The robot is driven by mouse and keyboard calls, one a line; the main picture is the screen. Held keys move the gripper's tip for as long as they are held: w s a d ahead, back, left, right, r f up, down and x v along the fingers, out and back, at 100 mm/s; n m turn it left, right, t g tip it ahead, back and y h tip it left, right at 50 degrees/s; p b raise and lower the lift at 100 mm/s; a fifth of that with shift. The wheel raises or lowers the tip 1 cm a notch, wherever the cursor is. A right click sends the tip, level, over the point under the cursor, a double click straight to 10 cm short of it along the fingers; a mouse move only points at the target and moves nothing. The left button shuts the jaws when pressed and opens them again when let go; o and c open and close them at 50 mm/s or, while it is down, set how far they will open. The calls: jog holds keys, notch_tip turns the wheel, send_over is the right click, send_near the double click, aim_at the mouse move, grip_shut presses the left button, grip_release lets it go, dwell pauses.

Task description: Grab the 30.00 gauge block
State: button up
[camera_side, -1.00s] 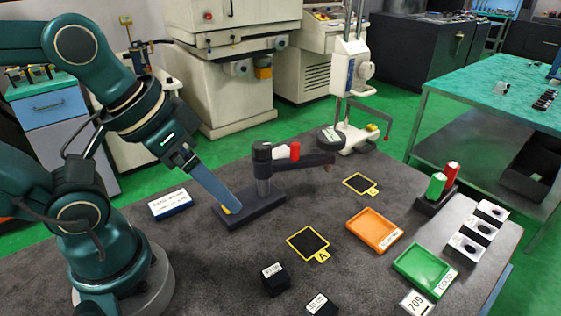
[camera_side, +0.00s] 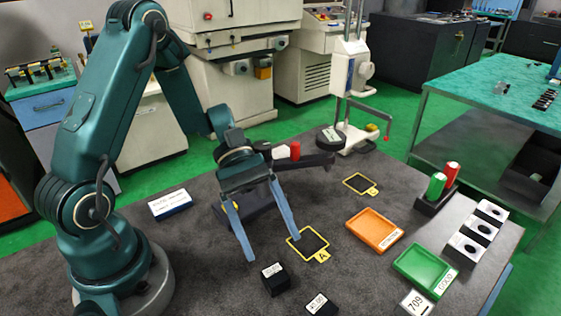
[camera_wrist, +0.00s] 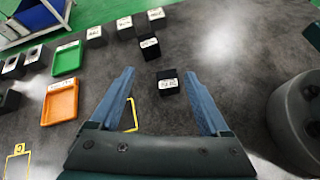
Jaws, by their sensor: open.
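Two dark blocks with white number labels stand on the grey table in the side view: a nearer-to-gripper block (camera_side: 276,282) and another block (camera_side: 321,304) at the bottom edge. The labels are too small to read surely, so I cannot tell which is 30.00. My gripper (camera_side: 273,249) is open and empty, fingers pointing down, above and behind the first block. In the wrist view, my gripper (camera_wrist: 159,76) has one labelled block (camera_wrist: 168,84) showing between its fingertips. A second block (camera_wrist: 149,48) lies beyond it.
An orange tray (camera_side: 374,231), a green tray (camera_side: 425,269) and a yellow-edged pad (camera_side: 308,243) lie right of my gripper. A dark fixture (camera_side: 315,160) stands behind it. More labelled blocks (camera_wrist: 125,29) sit farther off in the wrist view.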

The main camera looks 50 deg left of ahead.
aim_at(273, 271)
jog(key=f+n, duration=0.1)
jog(key=f+n+h, duration=0.2)
jog(key=shift+s+a+f, duration=0.25)
jog(key=shift+a, duration=0.1)
jog(key=shift+s+f, duration=0.25)
jog(key=shift+f, duration=0.1)
jog(key=shift+n+t, duration=0.3)
jog(key=shift+x, duration=2.45)
jog(key=shift+r, duration=0.1)
grip_shut()
